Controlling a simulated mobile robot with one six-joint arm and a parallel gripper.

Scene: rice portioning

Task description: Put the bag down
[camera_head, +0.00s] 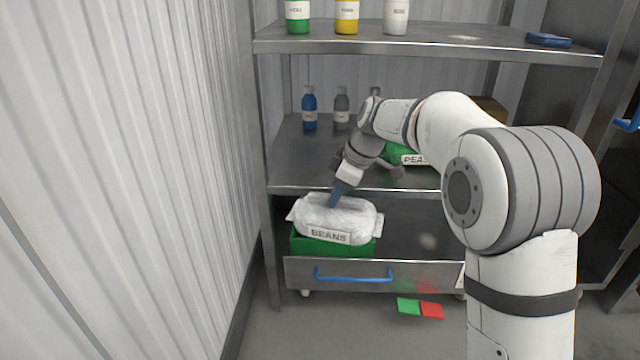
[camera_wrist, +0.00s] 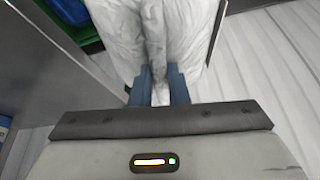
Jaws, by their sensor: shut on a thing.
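A white bag labelled BEANS (camera_head: 335,217) rests on or just above a green crate (camera_head: 331,246) at the left of the lower shelf; the bag covers the crate's top, so I cannot tell whether they touch. My gripper (camera_head: 336,198) points down at the bag's top with its blue fingers shut on it. In the wrist view the blue fingers (camera_wrist: 159,86) pinch a fold of the white bag (camera_wrist: 185,35).
A drawer with a blue handle (camera_head: 352,277) is below the crate. A corrugated wall (camera_head: 130,180) stands close on the left. The lower shelf (camera_head: 420,222) has free room right of the crate.

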